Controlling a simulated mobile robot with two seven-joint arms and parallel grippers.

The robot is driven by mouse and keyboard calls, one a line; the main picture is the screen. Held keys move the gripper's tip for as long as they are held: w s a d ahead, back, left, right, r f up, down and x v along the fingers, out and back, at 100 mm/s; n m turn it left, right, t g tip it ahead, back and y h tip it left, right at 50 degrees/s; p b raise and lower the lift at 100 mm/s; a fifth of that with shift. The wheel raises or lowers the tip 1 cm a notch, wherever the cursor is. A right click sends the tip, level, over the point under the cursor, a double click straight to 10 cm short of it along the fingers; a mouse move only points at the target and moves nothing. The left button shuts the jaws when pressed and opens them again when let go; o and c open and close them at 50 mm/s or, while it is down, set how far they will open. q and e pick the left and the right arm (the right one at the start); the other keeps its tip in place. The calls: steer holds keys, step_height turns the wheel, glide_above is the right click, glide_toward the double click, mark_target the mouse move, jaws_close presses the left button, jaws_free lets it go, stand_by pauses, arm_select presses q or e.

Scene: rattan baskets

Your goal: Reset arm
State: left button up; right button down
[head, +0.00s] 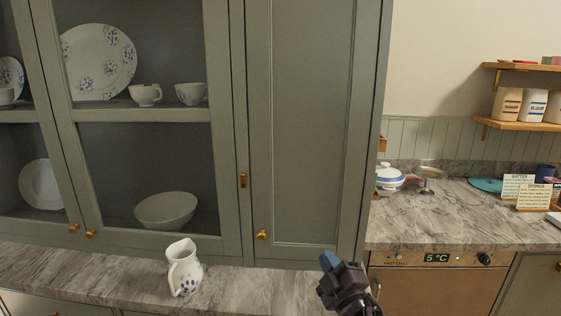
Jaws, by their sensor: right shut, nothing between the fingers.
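My right gripper (330,264) shows at the bottom of the head view, right of the middle. Its blue-tipped fingers are shut with nothing between them. It is in front of the marble counter and the tall grey-green cabinet, apart from any object. My left gripper is not in view.
A white patterned pitcher (184,268) stands on the marble counter (120,270), left of my right gripper. The grey-green cabinet (300,120) holds dishes behind its doors. At right, a counter (425,222) carries a lidded pot (389,180) and cards (533,194).

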steer(key=s+d+f+m+g+h, duration=0.2)
steer(key=s+d+f+m, duration=0.2)
steer(key=s+f, duration=0.5)
steer(key=s+d+f+m+g+h+b, duration=0.1)
steer(key=s+d+f+m+g+h, duration=0.1)
steer(key=s+d+f+m, duration=0.3)
steer(key=s+d+f+m+g+h, duration=0.2)
steer(key=s+d+f+m+g, duration=0.2)
steer(key=s+d+f, duration=0.4)
steer(key=s+f+m, duration=0.1)
steer(key=s+f, duration=0.4)
steer(key=s, duration=0.2)
steer(key=shift+s+f+b, duration=0.2)
steer(key=shift+f+b, duration=0.15)
steer(key=shift+b, duration=0.05)
steer(key=c, duration=1.8)
jaws_free()
